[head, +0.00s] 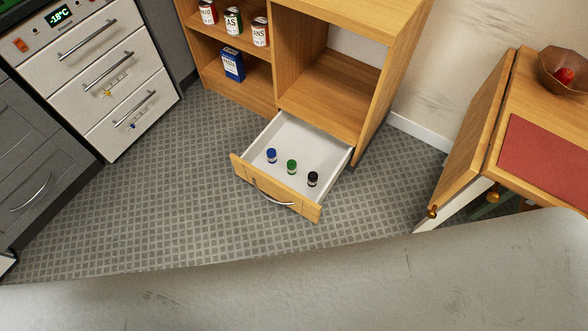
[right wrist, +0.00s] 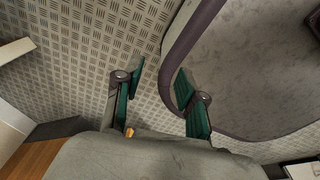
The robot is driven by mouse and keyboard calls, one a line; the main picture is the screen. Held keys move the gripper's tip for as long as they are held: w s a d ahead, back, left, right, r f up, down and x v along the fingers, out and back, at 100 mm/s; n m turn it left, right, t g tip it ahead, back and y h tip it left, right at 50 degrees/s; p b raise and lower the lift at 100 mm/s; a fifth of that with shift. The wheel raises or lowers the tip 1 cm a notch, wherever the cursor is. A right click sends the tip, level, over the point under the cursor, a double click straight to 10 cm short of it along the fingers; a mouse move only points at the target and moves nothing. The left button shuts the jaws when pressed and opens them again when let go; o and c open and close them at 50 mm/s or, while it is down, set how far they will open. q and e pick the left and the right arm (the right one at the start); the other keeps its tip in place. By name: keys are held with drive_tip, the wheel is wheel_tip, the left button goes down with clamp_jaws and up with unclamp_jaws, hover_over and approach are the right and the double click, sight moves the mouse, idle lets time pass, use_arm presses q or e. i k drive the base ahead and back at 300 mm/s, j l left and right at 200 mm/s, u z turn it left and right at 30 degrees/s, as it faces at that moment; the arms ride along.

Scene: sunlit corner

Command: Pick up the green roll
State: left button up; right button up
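My left gripper is in neither view.
Cans (head: 233,21) and a blue box (head: 233,65) stand on the cabinet shelves. A white freezer (head: 92,62) is at left. At right, a wooden table (head: 519,92) carries a brown bowl (head: 552,84). Patterned floor (head: 180,200) is clear before the drawer.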

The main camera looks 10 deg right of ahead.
sight(292, 164)
drive_tip(key=k+l+u, duration=0.15)
drive_tip(key=l+u, duration=0.3)
drive_tip(key=k+l+u, duration=0.15)
drive_tip(key=u, duration=0.3)
drive_tip(key=k+l+u, duration=0.25)
drive_tip(key=u, duration=0.2)
drive_tip(key=l, duration=0.15)
